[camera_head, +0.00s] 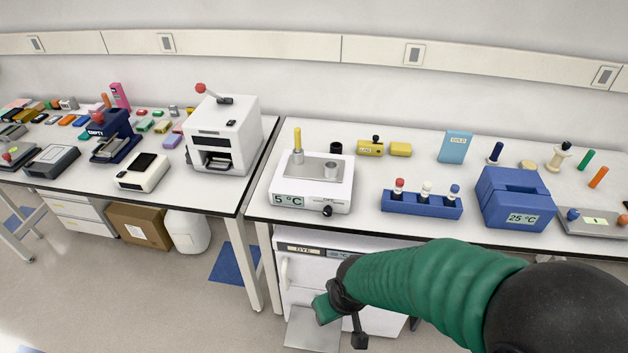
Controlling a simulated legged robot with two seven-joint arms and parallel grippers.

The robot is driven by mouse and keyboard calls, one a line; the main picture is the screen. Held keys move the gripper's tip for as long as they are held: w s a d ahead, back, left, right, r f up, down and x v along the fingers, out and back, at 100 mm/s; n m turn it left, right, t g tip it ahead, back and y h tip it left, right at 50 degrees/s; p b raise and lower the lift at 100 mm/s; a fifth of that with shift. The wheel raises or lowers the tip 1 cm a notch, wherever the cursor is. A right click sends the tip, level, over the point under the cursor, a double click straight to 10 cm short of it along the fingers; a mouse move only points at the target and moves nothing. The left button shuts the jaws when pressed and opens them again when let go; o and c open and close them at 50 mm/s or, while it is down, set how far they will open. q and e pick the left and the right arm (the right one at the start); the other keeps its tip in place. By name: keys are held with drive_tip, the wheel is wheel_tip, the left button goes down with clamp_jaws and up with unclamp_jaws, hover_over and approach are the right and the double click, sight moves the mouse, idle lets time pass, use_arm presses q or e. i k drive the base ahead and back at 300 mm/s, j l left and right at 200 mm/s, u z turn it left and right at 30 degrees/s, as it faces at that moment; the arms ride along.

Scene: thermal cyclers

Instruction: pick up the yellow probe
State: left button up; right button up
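The yellow probe (297,139) stands upright on the left side of the white block device (313,193), whose display reads 5 °C. Its lower end is hidden in the device's metal top. My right arm comes in from the lower right. My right gripper (342,318) hangs in front of the bench, below the tabletop and well apart from the probe. The view does not show clearly whether its fingers are open or closed. My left gripper is out of view.
Right of the device are a blue rack (421,206) with capped tubes and a blue 25 °C box (515,199). A white machine (224,136) stands on the left bench, across a gap. A small white fridge (310,266) sits below the right bench.

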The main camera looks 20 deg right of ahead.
sight(297, 131)
drive_tip(key=i+j+u, duration=0.1)
drive_tip(key=i+u, duration=0.15)
drive_tip(key=i, duration=0.2)
drive_tip(key=i+j, duration=0.1)
drive_tip(key=i, duration=0.3)
drive_tip(key=i+j+z, duration=0.15)
drive_tip(key=i, duration=0.2)
drive_tip(key=i+j, duration=0.15)
drive_tip(key=i, duration=0.25)
drive_tip(key=l+z, duration=0.05)
